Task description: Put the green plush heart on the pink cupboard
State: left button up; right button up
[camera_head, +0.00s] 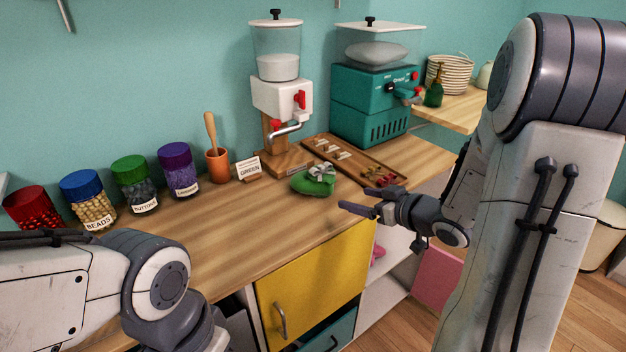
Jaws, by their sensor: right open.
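The green plush heart (313,184) lies on the wooden counter, with a grey-white bow on top. My right gripper (358,199) is just to the right of the heart, near the counter's front edge. It is open and empty, its fingers pointing left, and it looks apart from the heart. The pink cupboard (437,278) stands low at the right, partly hidden behind my right arm. My left arm shows at the lower left, but its gripper is out of view.
A "GREEN" sign (249,169), a pot (217,166) and labelled jars (134,184) stand along the wall. Behind the heart are a dispenser (282,100), a wooden tray (385,165) and a teal machine (367,105). The counter left of the heart is clear.

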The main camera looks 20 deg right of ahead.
aim_at(334, 194)
jog(key=x, duration=0.5)
jog(key=shift+a+r+b, duration=0.1)
jog(key=shift+b, duration=0.3)
jog(key=b+x, duration=0.1)
jog(key=x, duration=0.3)
jog(key=shift+a+f, duration=0.1)
jog(key=shift+f, duration=0.1)
jog(key=shift+w+a+f, duration=0.1)
jog(key=shift+w, duration=0.35)
jog(key=c, duration=1.1)
jog(key=shift+c, duration=0.2)
